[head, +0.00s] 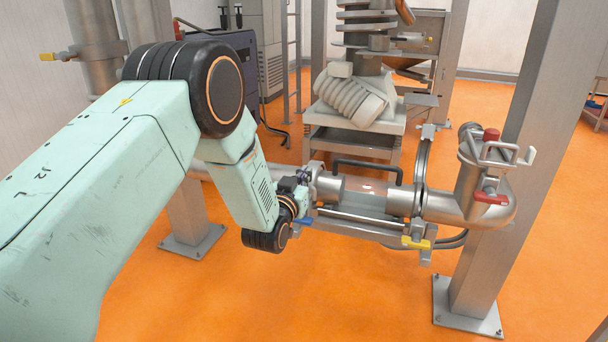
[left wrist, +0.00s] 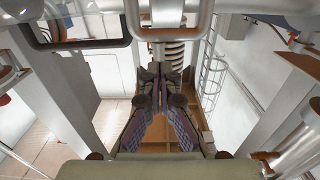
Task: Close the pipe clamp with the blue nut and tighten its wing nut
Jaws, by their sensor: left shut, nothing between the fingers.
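The blue wing nut (head: 303,221) shows in the head view just right of my left wrist, at the lower left of the pipe section. The clamp around it is mostly hidden by my wrist and gripper, so I cannot tell whether it is open or closed. My left gripper (head: 305,180) is at the left end of the pipe section, close to that clamp. In the left wrist view its purple-padded fingers (left wrist: 158,75) are shut together with nothing between them. My right gripper is not in view.
A horizontal pipe section with a black handle (head: 367,168) runs to a second clamp (head: 422,165) with a yellow wing nut (head: 415,242). A pipe elbow with a red-handled valve (head: 490,198) is at the right. A steel post (head: 505,160) stands beside it. The orange floor is clear in front.

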